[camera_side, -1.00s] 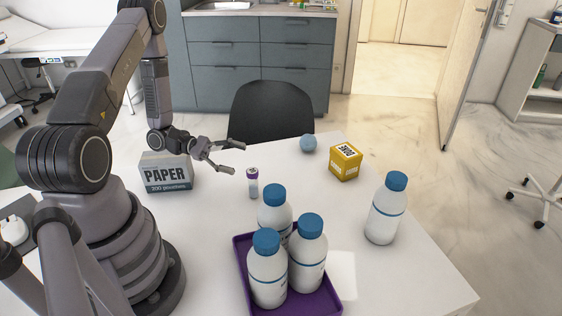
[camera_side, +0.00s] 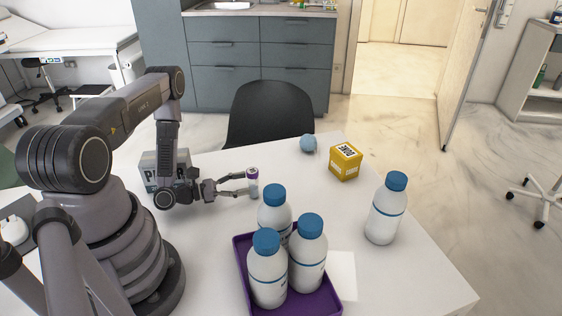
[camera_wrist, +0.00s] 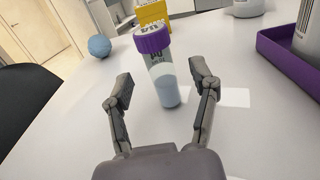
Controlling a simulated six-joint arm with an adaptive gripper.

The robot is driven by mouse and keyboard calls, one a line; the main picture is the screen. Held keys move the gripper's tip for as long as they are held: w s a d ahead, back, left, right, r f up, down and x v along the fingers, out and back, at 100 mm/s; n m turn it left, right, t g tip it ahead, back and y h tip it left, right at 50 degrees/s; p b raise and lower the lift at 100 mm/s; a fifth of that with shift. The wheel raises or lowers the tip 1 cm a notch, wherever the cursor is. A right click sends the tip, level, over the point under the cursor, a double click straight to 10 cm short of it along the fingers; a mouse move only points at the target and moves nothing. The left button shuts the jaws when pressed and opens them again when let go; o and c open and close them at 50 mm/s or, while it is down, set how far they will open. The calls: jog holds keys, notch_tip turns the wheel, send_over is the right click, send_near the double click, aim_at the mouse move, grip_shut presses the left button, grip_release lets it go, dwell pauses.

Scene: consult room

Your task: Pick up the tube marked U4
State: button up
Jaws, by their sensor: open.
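The tube (camera_side: 253,183) has a purple cap and a clear body with a pale filling, and stands upright on the white table. In the wrist view the tube (camera_wrist: 161,72) shows dark lettering on its body, partly readable as a U; the rest is unclear. My gripper (camera_side: 251,184) is low over the table, reaching in from the left. In the wrist view my gripper (camera_wrist: 160,88) is open, with one finger on each side of the tube and visible gaps to it. The tube stands at or just beyond the fingertips.
A purple tray (camera_side: 240,262) with three blue-capped bottles stands close in front of the tube. Another bottle (camera_side: 385,210), a yellow cube (camera_side: 346,161) and a blue ball (camera_side: 308,144) are to the right and back. A paper box (camera_side: 150,172) is behind my arm.

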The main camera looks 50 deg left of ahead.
jog(key=shift+x, duration=1.25)
jog(key=c, duration=1)
jog(key=shift+o, duration=0.2)
